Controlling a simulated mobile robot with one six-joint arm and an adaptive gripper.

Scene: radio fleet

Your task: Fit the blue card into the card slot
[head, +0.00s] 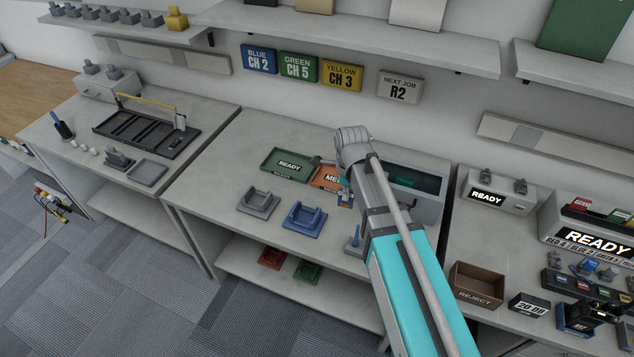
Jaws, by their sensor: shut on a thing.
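My gripper (343,196) is over the middle bench, just right of the orange tray (326,178), and is partly hidden by my own arm. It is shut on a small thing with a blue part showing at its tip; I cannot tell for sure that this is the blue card. The card slot cannot be clearly made out. The device with a lit READY display (593,241) on the right bench has a red piece (579,205) and a green piece (619,214) on top. A dark strip with coloured labels (586,286) lies in front of it.
A green READY tray (287,166), a grey cradle (257,204) and a blue cradle (304,219) are on the middle bench. A grey box (428,206) stands right of my gripper. The brown REJECT bin (474,295) is on the right bench. Shelves overhang the benches.

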